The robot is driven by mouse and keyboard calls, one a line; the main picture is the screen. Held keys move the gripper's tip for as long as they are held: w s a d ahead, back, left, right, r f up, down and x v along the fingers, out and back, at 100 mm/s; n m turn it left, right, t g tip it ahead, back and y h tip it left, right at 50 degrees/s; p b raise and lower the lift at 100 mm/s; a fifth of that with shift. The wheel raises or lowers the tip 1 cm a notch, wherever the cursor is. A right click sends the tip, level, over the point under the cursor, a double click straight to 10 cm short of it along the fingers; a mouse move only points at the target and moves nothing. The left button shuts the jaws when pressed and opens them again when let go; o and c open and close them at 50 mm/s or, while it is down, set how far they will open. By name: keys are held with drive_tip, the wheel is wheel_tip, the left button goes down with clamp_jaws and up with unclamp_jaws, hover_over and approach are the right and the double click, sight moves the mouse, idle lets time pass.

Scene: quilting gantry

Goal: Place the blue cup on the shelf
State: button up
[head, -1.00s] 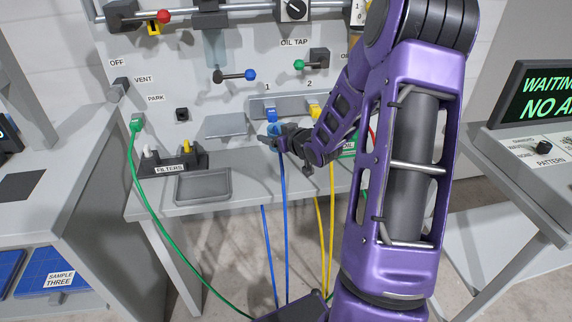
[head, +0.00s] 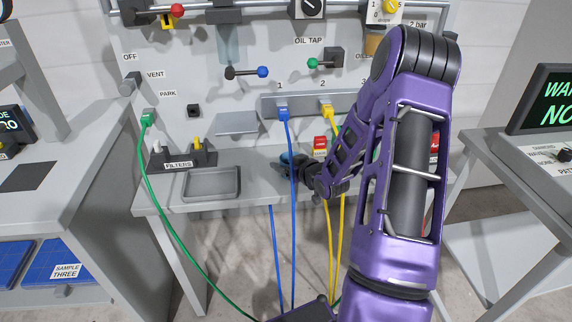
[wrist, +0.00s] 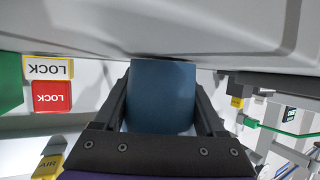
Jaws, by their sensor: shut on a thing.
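The blue cup (wrist: 162,95) is held between the two dark fingers of my gripper (wrist: 163,105) in the wrist view. In the head view only a small blue part of the cup (head: 288,158) shows, with my gripper (head: 294,172) shut on it low over the bench. In the wrist view the cup's far end is close to a pale grey surface (wrist: 230,30); I cannot tell if they touch. A small grey sloped ledge (head: 237,123) is on the panel to the left of the gripper. I cannot tell which surface is the shelf.
A grey tray (head: 211,183) and a filter holder (head: 183,157) sit left on the bench (head: 240,198). Red lock (wrist: 52,96) is beside the cup.

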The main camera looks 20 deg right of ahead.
drive_tip(key=shift+f, duration=0.2)
drive_tip(key=o, duration=1.4)
drive_tip(key=shift+o, duration=0.2)
drive_tip(key=shift+r, duration=0.1)
drive_tip(key=shift+r, duration=0.15)
wheel_tip(320, 180, up, 4)
drive_tip(key=r+p, duration=0.1)
hover_over(306, 191)
drive_tip(key=shift+s+f, duration=0.1)
drive_tip(key=shift+f, duration=0.15)
